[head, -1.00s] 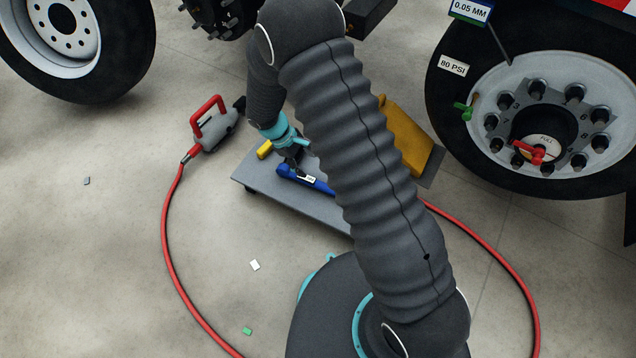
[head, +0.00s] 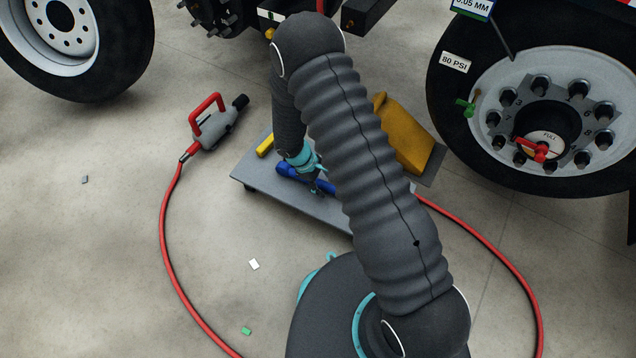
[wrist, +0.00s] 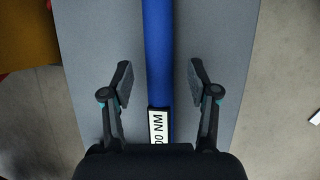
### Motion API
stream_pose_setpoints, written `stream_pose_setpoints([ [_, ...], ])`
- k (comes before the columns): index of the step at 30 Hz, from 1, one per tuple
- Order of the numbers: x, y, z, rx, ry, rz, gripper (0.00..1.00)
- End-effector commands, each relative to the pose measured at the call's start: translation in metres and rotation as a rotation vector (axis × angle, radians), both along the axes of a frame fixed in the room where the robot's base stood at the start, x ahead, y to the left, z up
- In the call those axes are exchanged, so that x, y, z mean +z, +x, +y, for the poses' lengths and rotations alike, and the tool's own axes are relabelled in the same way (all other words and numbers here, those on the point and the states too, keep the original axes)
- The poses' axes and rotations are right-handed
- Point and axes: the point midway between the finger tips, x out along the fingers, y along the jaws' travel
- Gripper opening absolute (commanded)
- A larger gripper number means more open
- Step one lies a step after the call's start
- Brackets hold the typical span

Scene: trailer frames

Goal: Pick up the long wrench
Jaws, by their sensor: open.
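The long wrench (head: 290,169) is blue and lies on a low grey platform (head: 262,187); my arm hides part of it in the head view. In the wrist view the blue shaft (wrist: 158,55) runs up the picture, with a white label reading "00 NM" (wrist: 158,127) near my gripper. My gripper (wrist: 160,82) is open, one finger on each side of the shaft, with gaps between the fingers and the shaft. In the head view my gripper (head: 316,187) is low over the wrench.
A grey tool with a red handle (head: 212,125) lies left on the floor, with a red hose (head: 166,240). Large wheels (head: 545,110) stand right and upper left. The left floor is mostly clear.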

Motion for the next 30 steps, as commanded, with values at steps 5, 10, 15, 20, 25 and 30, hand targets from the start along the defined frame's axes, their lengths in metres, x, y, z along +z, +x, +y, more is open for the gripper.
stream_pose_setpoints([
  [5,-0.0130,0.0001,-0.0054,-0.001,0.000,0.000,0.60],
  [10,-0.0132,0.0002,-0.0054,0.000,0.001,0.000,0.60],
  [15,-0.0132,0.0002,-0.0054,0.000,0.001,0.000,0.32],
  [20,-0.0132,0.0001,-0.0054,0.000,0.001,0.000,0.00],
  [25,-0.0124,0.0004,-0.0053,-0.001,0.001,-0.001,0.00],
  [30,-0.0122,0.0003,-0.0053,-0.001,0.001,-0.001,0.00],
])
